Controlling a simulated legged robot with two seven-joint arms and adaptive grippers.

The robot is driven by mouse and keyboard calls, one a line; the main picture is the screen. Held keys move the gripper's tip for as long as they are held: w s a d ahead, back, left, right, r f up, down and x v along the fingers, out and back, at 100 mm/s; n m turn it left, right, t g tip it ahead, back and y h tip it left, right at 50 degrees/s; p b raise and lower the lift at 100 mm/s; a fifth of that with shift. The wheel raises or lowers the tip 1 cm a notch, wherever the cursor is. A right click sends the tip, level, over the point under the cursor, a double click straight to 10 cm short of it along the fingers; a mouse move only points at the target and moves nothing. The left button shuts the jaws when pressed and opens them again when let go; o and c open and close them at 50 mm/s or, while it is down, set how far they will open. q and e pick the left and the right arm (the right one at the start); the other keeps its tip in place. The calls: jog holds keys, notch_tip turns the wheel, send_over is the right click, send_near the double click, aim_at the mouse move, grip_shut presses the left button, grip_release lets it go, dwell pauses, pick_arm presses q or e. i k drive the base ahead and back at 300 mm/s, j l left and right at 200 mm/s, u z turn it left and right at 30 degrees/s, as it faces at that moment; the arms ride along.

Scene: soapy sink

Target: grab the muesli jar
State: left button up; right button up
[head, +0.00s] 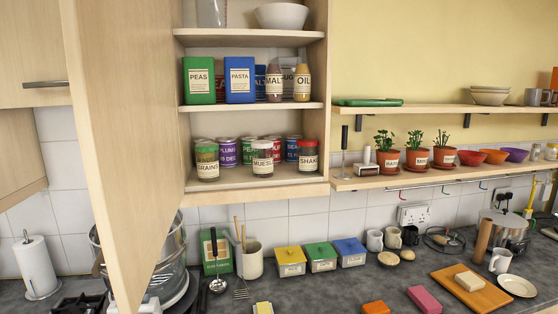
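Several cans stand behind the jars. Neither of my grippers shows in the head view.
The cupboard door (120,130) hangs open at the left of the shelves. Green and blue boxes and bottles stand on the shelf above. The worktop below holds a green box (217,253), a utensil crock (250,260), lidded boxes (290,261) and a chopping board (471,290).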

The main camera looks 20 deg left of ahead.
aim_at(263, 159)
jog(key=k+j+u, duration=0.25)
jog(key=j, duration=0.45)
jog(key=j+u, duration=0.2)
jog(key=j, duration=0.5)
jog(key=i+l, duration=0.1)
jog(key=l, duration=0.35)
jog(key=i+l, duration=0.1)
jog(key=l, duration=0.35)
